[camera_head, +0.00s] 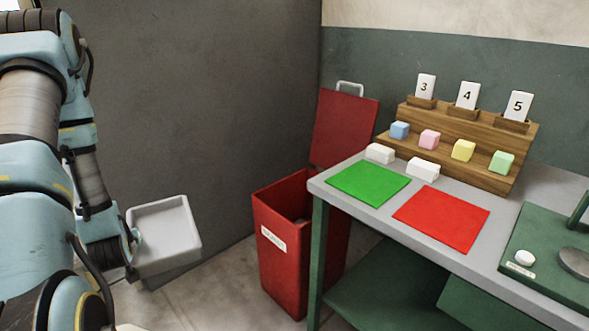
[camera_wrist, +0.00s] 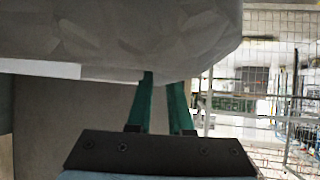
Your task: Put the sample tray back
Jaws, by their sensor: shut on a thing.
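The sample tray (camera_head: 165,237) is a pale grey, shallow, open box at the lower left of the head view. It hangs in the air, tilted, over the floor, and its visible inside looks empty. My gripper (camera_head: 135,238) is shut on its left side; the fingers are mostly hidden there. In the wrist view my gripper (camera_wrist: 163,80) shows two green fingers reaching up to the edge of a large pale grey shape, the tray (camera_wrist: 120,40), which fills the upper left.
A red bin (camera_head: 283,262) with its lid (camera_head: 343,128) raised stands between the tray and the grey table (camera_head: 335,203). The table bears a green mat (camera_head: 367,185), a red mat (camera_head: 440,219), two white blocks, a wooden stepped rack (camera_head: 480,125) with coloured cubes, and a green press (camera_head: 545,255).

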